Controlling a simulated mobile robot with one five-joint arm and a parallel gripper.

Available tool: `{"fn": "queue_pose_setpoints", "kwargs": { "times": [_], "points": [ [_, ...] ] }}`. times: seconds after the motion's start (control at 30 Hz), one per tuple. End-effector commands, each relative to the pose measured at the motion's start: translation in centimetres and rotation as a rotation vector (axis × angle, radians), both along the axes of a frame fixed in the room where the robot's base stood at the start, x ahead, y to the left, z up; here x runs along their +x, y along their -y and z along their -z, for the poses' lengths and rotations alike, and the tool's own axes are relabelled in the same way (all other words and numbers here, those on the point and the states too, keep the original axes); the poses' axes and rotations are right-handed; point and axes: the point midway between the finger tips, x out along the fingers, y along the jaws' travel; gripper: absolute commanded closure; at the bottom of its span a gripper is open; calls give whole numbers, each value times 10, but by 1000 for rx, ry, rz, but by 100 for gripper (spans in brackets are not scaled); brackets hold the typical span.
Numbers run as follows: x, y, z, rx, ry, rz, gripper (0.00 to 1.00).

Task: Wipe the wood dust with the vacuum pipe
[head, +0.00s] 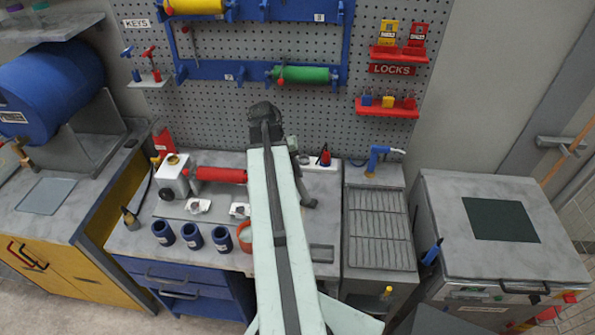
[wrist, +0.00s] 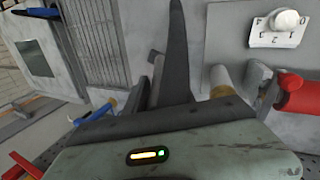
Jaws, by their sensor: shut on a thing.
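My gripper (wrist: 166,82) shows in the wrist view as dark, tapering parts reaching up from the pale wrist. It is shut on a dark thing, but finger and held thing blend together and I cannot tell its shape. In the head view my own arm hides most of the gripper; it is over the grey bench (head: 150,232), between the red roller (head: 222,174) and the ribbed metal tray (head: 378,238). The red roller also shows in the wrist view (wrist: 297,95). I cannot make out the vacuum pipe or any wood dust for sure.
Several dark blue cups (head: 192,236) stand along the bench's front left. A blue nozzle (head: 380,156) stands behind the tray. A grey cabinet (head: 545,262) is at the right. A pegboard with a green roller (head: 300,75) rises behind. The left bench holds a blue drum (head: 50,90).

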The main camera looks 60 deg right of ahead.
Motion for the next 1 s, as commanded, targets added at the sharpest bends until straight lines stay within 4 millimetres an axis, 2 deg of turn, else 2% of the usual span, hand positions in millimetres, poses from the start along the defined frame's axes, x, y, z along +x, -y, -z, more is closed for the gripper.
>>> {"fn": "queue_pose_setpoints", "kwargs": {
  "times": [0.2,0.47,0.8,1.0],
  "points": [
    [21,-8,-1,0,0,-1,100],
    [25,-10,-1,0,-1,0,100],
    [55,-21,0,-1,-1,-2,100],
    [59,-23,0,0,-1,0,100]
  ]
}}
